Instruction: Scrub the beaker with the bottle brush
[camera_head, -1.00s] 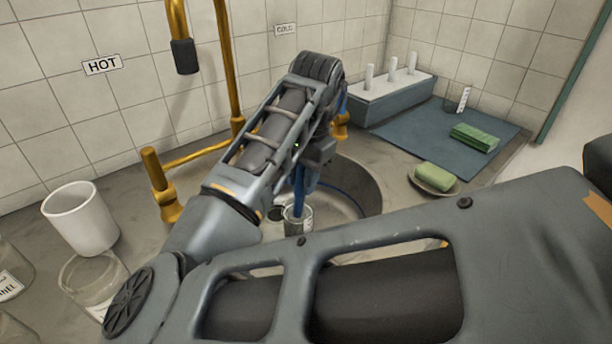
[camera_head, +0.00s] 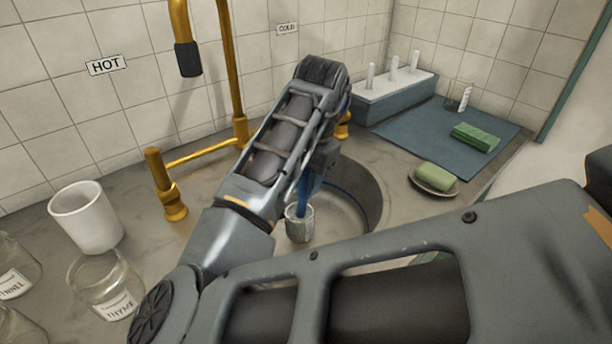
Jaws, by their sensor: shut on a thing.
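A small greyish beaker (camera_head: 299,229) stands in the round sink (camera_head: 371,190), partly covered by my arm. My gripper (camera_head: 311,184) points down into the beaker's mouth from above. It is mostly hidden behind my own wrist, and its fingertips do not show clearly. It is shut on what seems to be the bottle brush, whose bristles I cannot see. Blue parts run down into the beaker's mouth; I cannot tell gripper from brush there.
A blue mat (camera_head: 408,137) holds a clear labelled glass (camera_head: 459,97) and a green sponge (camera_head: 475,136). Green soap (camera_head: 436,176) lies on a dish. A pegged rack (camera_head: 390,97) stands behind. Brass pipes (camera_head: 232,75) rise behind my arm. A white pot (camera_head: 88,220) and labelled glassware (camera_head: 103,285) crowd the left.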

